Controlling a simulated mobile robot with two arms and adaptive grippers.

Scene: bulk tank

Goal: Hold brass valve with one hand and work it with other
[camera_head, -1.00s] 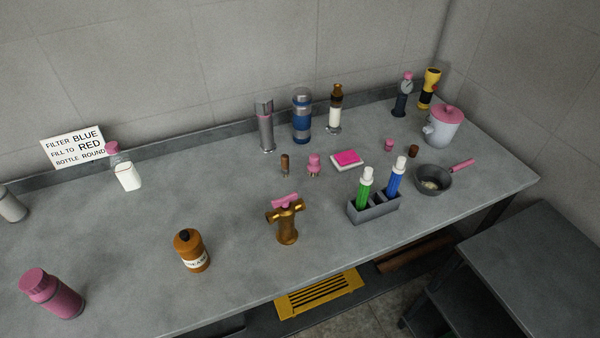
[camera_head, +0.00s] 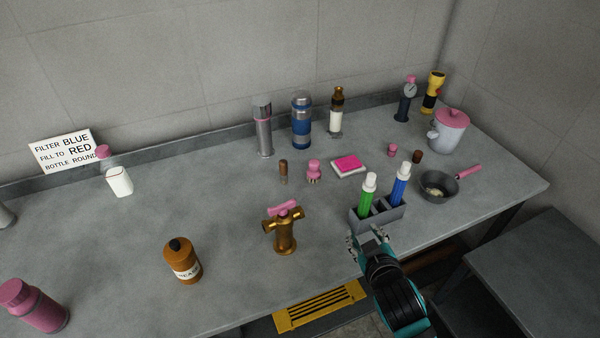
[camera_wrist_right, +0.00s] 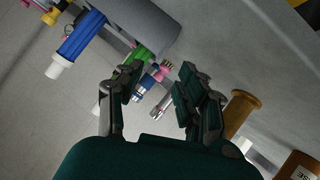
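The brass valve (camera_head: 285,236) stands upright on the grey worktop near its front edge, with a pink handle (camera_head: 284,208) on top. My right gripper (camera_head: 368,236) is in front of the grey holder, to the right of the valve and apart from it. In the right wrist view my right gripper (camera_wrist_right: 158,88) has its fingers spread with nothing between them. The brass valve (camera_wrist_right: 240,110) shows there just right of the fingers, partly hidden by them. My left gripper is in neither view.
A grey holder (camera_head: 392,218) with a green and a blue bottle stands close behind my right gripper. A brown bottle (camera_head: 183,262) stands left of the valve, and a grey pan (camera_head: 438,187) at the right. The worktop left of the valve is mostly clear.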

